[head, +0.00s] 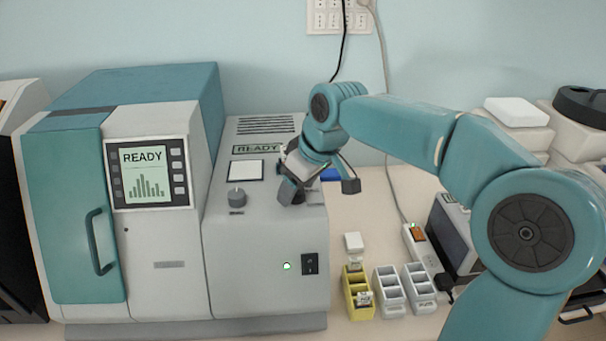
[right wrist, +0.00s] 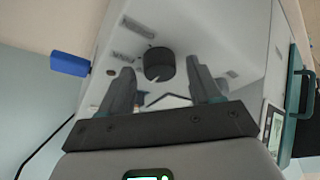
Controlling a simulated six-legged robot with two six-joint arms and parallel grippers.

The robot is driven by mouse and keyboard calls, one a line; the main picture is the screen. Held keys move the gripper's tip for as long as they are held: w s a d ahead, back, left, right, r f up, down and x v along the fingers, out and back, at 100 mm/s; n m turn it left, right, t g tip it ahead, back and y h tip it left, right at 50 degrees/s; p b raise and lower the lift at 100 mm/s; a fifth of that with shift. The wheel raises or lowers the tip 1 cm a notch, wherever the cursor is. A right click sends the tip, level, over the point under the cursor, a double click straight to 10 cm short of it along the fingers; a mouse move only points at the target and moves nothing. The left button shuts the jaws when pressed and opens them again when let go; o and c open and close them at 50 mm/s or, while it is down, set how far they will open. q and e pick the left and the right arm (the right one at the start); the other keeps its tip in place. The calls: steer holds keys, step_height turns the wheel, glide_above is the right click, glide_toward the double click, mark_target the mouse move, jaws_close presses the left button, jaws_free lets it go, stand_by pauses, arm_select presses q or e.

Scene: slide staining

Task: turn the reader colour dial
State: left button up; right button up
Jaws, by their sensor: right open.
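The reader (head: 265,255) is a pale grey box with a teal unit and a READY screen on its left. A small grey dial (head: 236,197) stands on its top, in front of a white square plate. My right gripper (head: 292,192) is over the reader's top, to the right of this dial. In the right wrist view a dark round dial (right wrist: 158,64) shows beyond the open, empty fingers, between their tips. I cannot tell whether it is the same dial, or whether the fingers touch it. My left gripper is out of view.
Yellow (head: 358,293) and white (head: 390,290) slotted racks stand right of the reader, near a power strip (head: 423,250). The teal door has a dark handle (head: 98,242).

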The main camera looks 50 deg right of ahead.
steer(key=v, duration=1.6)
steer(key=shift+s+r+p, duration=0.2)
steer(key=shift+s+p, duration=0.05)
steer(key=shift+p, duration=0.1)
steer(key=shift+s, duration=0.1)
